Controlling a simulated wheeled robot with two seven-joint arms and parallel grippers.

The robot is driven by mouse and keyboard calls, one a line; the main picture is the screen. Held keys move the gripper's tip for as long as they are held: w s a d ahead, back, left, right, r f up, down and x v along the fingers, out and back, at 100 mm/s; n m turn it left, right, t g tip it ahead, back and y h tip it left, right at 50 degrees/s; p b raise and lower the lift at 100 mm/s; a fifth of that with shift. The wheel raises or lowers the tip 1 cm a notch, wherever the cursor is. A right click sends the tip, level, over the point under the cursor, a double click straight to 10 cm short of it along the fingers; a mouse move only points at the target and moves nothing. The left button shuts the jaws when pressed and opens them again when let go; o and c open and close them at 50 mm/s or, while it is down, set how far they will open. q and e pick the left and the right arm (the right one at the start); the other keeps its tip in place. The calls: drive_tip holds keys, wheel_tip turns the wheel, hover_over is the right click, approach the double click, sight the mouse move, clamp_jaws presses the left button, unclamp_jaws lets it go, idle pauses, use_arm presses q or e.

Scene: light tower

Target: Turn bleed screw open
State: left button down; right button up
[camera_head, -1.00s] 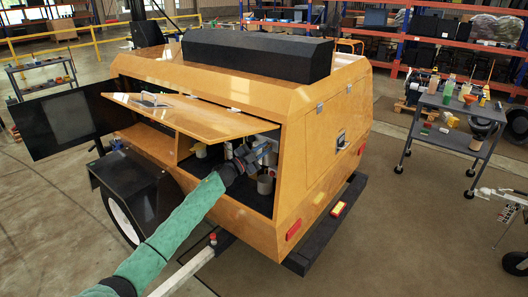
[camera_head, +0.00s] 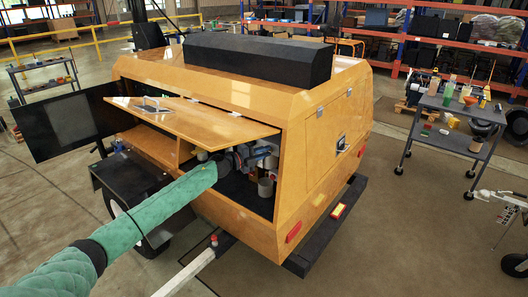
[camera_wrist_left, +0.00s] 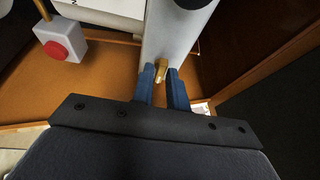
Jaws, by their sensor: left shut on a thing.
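The bleed screw seems to be the small brass fitting (camera_wrist_left: 161,72) between the blue fingers of my left gripper (camera_wrist_left: 162,88) in the left wrist view. In the head view my left gripper (camera_head: 240,160) reaches into the open bay of the orange light tower (camera_head: 303,150), where the screw is too small to make out. My right gripper is not in view.
The raised orange door (camera_head: 195,115) hangs over my left arm. In the wrist view a red button on a white box (camera_wrist_left: 62,50) stands at the left. A grey cup-like part (camera_head: 265,187) stands in the bay. A tool cart (camera_head: 455,108) is far right.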

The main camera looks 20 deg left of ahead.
use_arm(q)
drive_tip(key=shift+f, duration=0.1)
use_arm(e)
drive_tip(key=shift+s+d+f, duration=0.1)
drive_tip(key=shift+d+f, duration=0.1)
use_arm(q)
drive_tip(key=c, duration=1.5)
unclamp_jaws()
drive_tip(key=shift+s, duration=0.1)
